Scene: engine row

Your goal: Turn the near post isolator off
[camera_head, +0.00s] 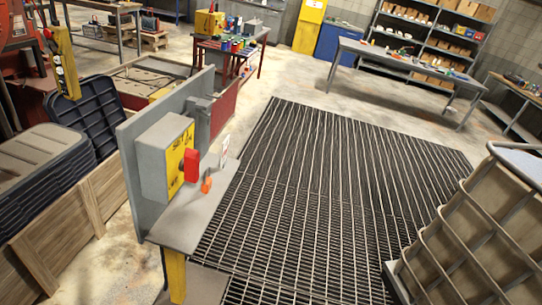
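The near post isolator (166,158) is a grey box with a yellow, marked front, fixed to an upright grey panel (131,170) left of the picture's middle. Its red handle (191,165) sticks out from the yellow face and looks roughly upright; I cannot read the on or off marks. A small orange piece (206,184) and a white tag with red marks (225,148) stand just right of the handle, above a grey shelf (190,222). My gripper is not in view.
Dark floor grating (325,200) lies open right of the post. A caged container (490,235) stands at the lower right. Stacked black bins (45,165) and a wooden board (70,220) are at left. Workbenches (400,62) and shelving stand at the back.

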